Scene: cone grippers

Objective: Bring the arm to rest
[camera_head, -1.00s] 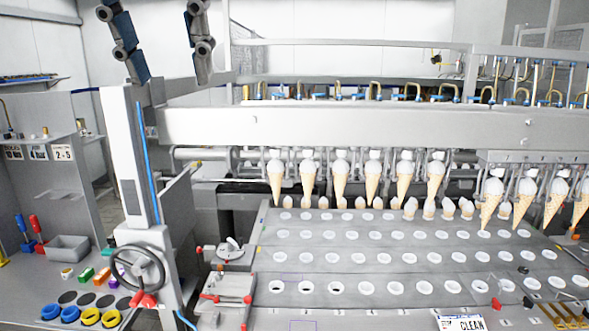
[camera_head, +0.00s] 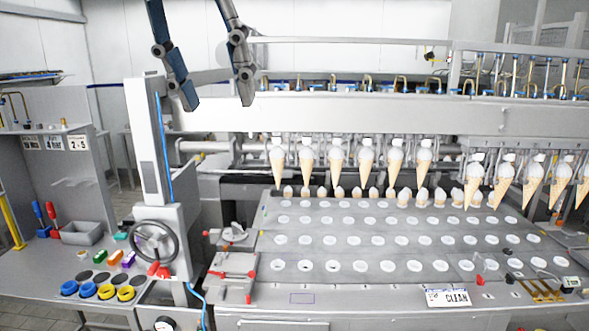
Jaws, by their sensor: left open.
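My left gripper (camera_head: 218,98) hangs in from the top edge, left of centre, with two dark jointed fingers spread apart. It is open with nothing between the fingertips. My right gripper is not in view.
Several filled cones (camera_head: 336,165) hang above a grey tray (camera_head: 400,255) with rows of round holes. A bench with coloured rings and a grey bin (camera_head: 84,233) is at left.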

